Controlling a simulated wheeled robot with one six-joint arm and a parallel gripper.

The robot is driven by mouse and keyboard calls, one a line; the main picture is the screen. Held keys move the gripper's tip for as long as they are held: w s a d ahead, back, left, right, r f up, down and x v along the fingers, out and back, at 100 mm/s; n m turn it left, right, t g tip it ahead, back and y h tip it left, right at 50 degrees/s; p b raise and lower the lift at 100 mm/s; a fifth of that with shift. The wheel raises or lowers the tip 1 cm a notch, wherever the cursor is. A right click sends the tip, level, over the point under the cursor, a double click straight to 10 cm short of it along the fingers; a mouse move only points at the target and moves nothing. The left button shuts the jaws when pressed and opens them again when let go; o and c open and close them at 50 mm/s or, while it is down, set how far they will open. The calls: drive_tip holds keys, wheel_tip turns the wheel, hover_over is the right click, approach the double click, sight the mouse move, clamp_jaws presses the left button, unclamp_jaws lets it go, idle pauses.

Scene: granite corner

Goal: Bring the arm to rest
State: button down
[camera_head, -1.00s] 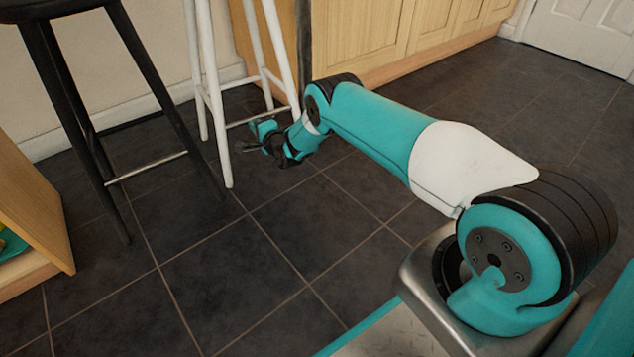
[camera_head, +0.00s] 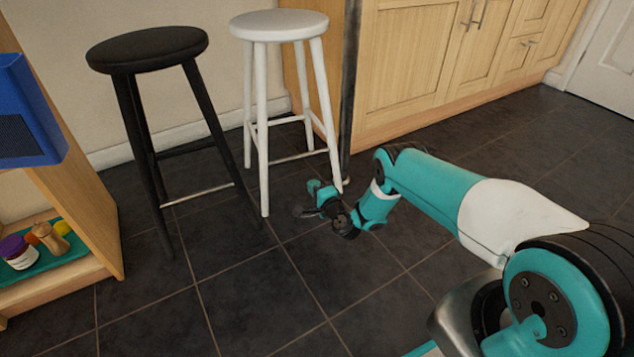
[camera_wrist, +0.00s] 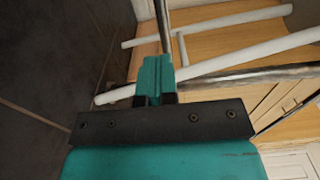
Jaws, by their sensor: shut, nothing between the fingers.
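My arm reaches out to the left from the lower right of the head view, over the dark tiled floor. My gripper (camera_head: 305,205) is at its far end, small and low, close to the legs of the white stool (camera_head: 279,27). I cannot tell whether it touches them. In the wrist view my gripper (camera_wrist: 157,65) shows its teal fingers together and empty, with white stool legs and rungs behind them.
A black stool (camera_head: 147,50) stands left of the white one. A wooden shelf unit (camera_head: 75,190) at the left edge holds several small items and a blue object (camera_head: 28,110). Wooden cabinets (camera_head: 405,65) line the back. The floor (camera_head: 260,300) in front is clear.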

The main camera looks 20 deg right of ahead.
drive_tip(key=shift+s+p, duration=0.4)
drive_tip(key=shift+s, duration=0.5)
